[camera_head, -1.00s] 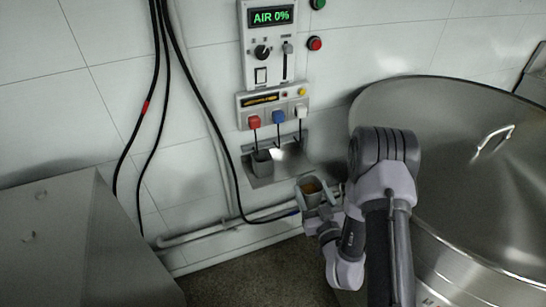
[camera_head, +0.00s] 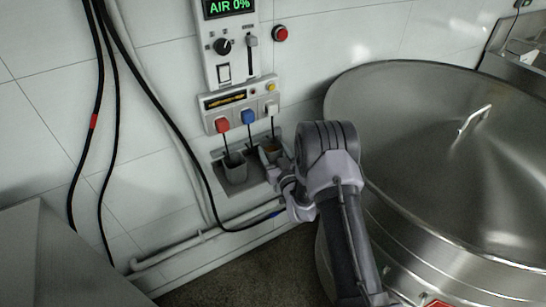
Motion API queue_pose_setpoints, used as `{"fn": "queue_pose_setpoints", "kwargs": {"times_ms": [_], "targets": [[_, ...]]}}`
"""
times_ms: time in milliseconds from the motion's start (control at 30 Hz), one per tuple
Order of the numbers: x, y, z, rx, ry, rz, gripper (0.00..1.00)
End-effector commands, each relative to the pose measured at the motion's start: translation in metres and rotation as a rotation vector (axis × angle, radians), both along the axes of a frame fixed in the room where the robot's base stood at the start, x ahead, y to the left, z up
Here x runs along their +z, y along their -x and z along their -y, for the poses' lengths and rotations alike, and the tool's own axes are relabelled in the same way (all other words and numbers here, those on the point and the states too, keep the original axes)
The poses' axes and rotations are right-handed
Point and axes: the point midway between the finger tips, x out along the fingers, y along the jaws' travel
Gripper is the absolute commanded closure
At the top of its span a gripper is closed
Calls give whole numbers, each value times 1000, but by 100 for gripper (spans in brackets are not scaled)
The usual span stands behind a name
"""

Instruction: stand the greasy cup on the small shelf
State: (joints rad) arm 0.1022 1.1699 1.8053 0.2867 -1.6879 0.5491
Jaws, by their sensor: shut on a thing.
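My gripper (camera_head: 268,157) is shut on a small grey cup (camera_head: 273,149) with something brown inside its mouth; I take this for the greasy cup. The cup looks roughly upright, and its lower part is hidden behind the gripper and wrist. It is at the right part of the small metal shelf (camera_head: 256,181) on the wall. I cannot tell whether its base touches the shelf.
A black cable (camera_head: 175,130) runs down on the left. A large steel vessel (camera_head: 420,120) fills the right side.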

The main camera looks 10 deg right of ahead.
Motion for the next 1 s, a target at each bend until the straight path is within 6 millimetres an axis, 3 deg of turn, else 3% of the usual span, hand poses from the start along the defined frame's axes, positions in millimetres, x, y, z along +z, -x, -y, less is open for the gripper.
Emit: {"fn": "queue_pose_setpoints", "kwargs": {"times_ms": [67,433,467,567,933,1000], "targets": [[-16,0,0,0,0,1,79],[-17,0,0,0,0,2,79],[-17,0,0,0,0,1,32],[-16,0,0,0,0,1,14],[-9,1,0,0,0,1,14],[-12,14,2,-1,-1,-2,14]]}}
